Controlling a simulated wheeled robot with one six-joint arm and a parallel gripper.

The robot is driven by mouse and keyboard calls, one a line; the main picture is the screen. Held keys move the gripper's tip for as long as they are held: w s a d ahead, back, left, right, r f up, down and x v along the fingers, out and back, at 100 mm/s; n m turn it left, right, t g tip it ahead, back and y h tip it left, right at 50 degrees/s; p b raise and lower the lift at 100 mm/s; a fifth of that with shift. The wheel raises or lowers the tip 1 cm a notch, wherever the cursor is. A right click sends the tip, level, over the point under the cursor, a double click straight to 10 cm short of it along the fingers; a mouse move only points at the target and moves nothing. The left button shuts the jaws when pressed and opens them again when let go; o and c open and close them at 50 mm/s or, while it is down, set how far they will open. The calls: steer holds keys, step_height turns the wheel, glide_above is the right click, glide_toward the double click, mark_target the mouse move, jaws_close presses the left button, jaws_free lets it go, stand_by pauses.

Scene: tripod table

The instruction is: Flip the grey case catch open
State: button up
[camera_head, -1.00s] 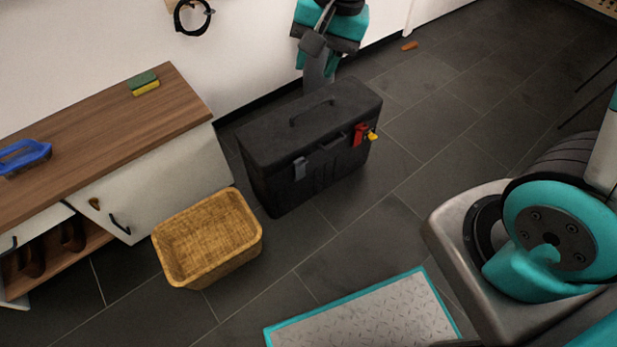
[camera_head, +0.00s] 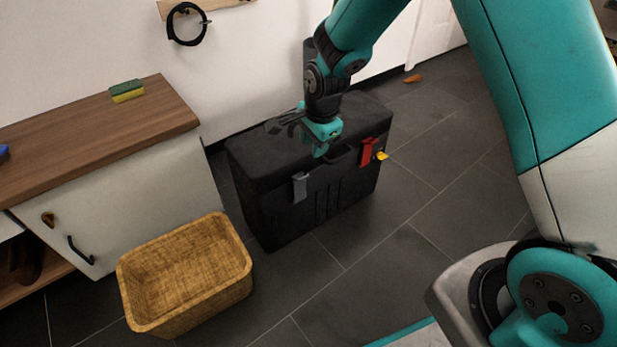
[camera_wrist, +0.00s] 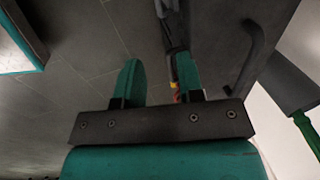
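The grey catch (camera_head: 300,186) is on the upper left of the front face of a black case (camera_head: 268,215) on the floor. It hangs down against the front; whether it is latched I cannot tell. My gripper (camera_head: 321,145) is over the case lid, to the right of and above the grey catch, not visibly touching it. The wrist view shows my gripper (camera_wrist: 158,72) open, its two teal fingers apart. A narrow grey strip shows ahead of the fingers at the case's front edge; I cannot tell if it is the catch. The lid handle is partly hidden in the head view.
A red catch (camera_head: 367,151) and a yellow piece (camera_head: 381,156) are on the case's front right. The lid handle (camera_wrist: 251,55) rises right of my fingers. A wicker basket (camera_head: 185,315) and wooden-topped cabinet (camera_head: 100,130) stand left. The floor in front is clear.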

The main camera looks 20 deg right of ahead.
mark_target(308, 175)
steer(key=f+b, duration=0.1)
steer(key=f, duration=0.2)
steer(key=w+f+b, duration=0.1)
steer(key=f+b, duration=0.1)
steer(key=f, duration=0.2)
steer(key=w+f+b, duration=0.1)
steer(key=f, duration=0.3)
steer(key=shift+a+f+b, duration=0.15)
steer(key=shift+a+b, duration=0.15)
jaws_close()
